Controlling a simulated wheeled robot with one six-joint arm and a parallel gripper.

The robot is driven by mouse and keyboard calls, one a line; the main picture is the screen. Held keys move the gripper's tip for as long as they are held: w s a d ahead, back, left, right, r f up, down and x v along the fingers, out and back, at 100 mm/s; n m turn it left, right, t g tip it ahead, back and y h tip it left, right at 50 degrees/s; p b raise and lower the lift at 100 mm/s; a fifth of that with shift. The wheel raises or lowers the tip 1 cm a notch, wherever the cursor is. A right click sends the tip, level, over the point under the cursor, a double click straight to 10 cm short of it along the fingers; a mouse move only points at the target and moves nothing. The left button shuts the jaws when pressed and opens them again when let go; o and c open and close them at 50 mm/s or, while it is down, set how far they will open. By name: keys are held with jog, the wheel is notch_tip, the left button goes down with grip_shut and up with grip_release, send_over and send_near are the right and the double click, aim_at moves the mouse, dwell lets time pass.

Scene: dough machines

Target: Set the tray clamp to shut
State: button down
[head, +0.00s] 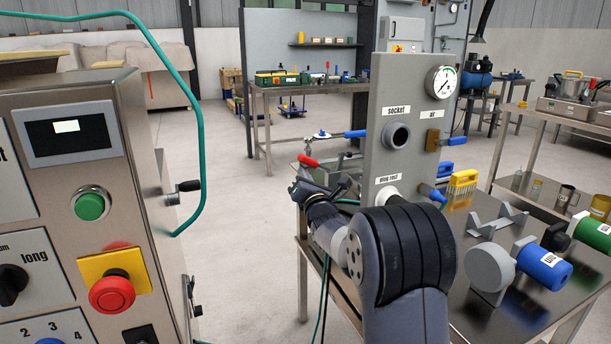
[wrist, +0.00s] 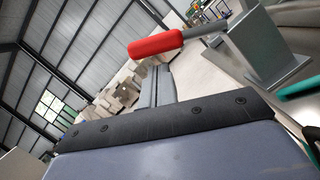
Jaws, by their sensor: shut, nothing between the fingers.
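A red-handled lever, which looks like the tray clamp, shows in the wrist view with its red grip (wrist: 156,45) at upper middle. Its grey bar runs right to a grey block (wrist: 262,45). In the head view the red grip (head: 308,160) is small, at the left end of the bench by the upright panel, and points left. My gripper (head: 299,189) is just below it in the head view. In the wrist view my gripper's fingers (wrist: 158,72) are together and empty, their tips just below the red grip. I cannot tell whether they touch it. My arm hides part of the bench.
The grey upright panel (head: 409,120) with gauge and sockets stands right of the clamp. A blue-handled lever (head: 355,134) is above it. A steel machine (head: 75,190) with a green pipe fills the left. The floor between is clear.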

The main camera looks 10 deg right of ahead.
aim_at(307, 163)
jog(key=shift+d+r, duration=0.15)
jog(key=shift+r, duration=0.1)
jog(key=shift+r+m, duration=0.45)
jog(key=shift+m, duration=0.25)
jog(key=shift+w+d+r+m+h+b, duration=0.15)
jog(key=shift+r+m+h+b, duration=0.1)
jog(key=shift+r+m, duration=0.25)
jog(key=shift+s+d+r+m+h+b, duration=0.15)
jog(key=shift+r+m+h, duration=0.1)
jog(key=shift+m, duration=0.45)
jog(key=w+d+r+m+g+h+p, duration=0.1)
jog(key=d+r+m, duration=0.3)
jog(key=m, duration=0.4)
jog(key=shift+d+g+p, duration=0.25)
jog(key=shift+g+p, duration=0.35)
jog(key=shift+p, duration=0.25)
jog(key=shift+d+r, duration=0.1)
jog(key=shift+d, duration=0.05)
